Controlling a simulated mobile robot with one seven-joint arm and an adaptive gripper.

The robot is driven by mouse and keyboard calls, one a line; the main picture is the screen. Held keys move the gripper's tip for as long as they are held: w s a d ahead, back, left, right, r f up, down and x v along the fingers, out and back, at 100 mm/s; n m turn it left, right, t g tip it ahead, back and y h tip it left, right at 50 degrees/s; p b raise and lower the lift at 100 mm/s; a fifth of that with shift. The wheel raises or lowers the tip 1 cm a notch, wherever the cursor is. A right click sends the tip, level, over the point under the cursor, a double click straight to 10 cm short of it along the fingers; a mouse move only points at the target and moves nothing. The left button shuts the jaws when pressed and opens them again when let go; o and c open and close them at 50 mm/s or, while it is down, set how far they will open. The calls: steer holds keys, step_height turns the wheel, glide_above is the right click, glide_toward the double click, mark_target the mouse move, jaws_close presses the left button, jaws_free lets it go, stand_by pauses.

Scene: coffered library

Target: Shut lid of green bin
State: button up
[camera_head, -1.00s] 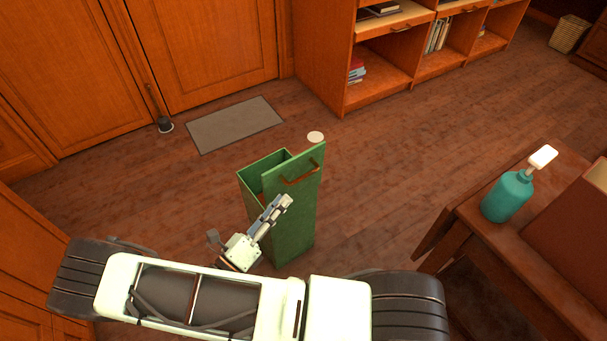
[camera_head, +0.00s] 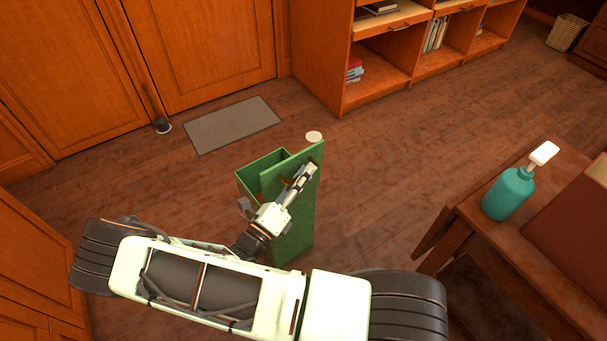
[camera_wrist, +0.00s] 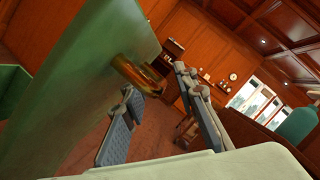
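The green bin (camera_head: 297,232) stands on the wooden floor with its top open. Its lid (camera_head: 272,182) stands raised as a near-upright panel at the right side of the opening. The lid's brass-coloured handle is mostly hidden by my gripper (camera_head: 306,171) in the head view. In the wrist view, the lid (camera_wrist: 95,75) fills the left side and the handle (camera_wrist: 140,76) juts out from it. My gripper's two fingers are apart with nothing clearly held between them. The left fingertip is close to the handle; I cannot tell if they touch.
A wooden table (camera_head: 455,235) with a teal pump bottle (camera_head: 508,195) stands at the right. A grey mat (camera_head: 233,125) and a small white disc (camera_head: 314,137) lie beyond the bin. Bookshelves (camera_head: 380,75) stand at the back. The floor between bin and table is clear.

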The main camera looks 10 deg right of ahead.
steer(key=shift+c, duration=0.7)
jaws_close()
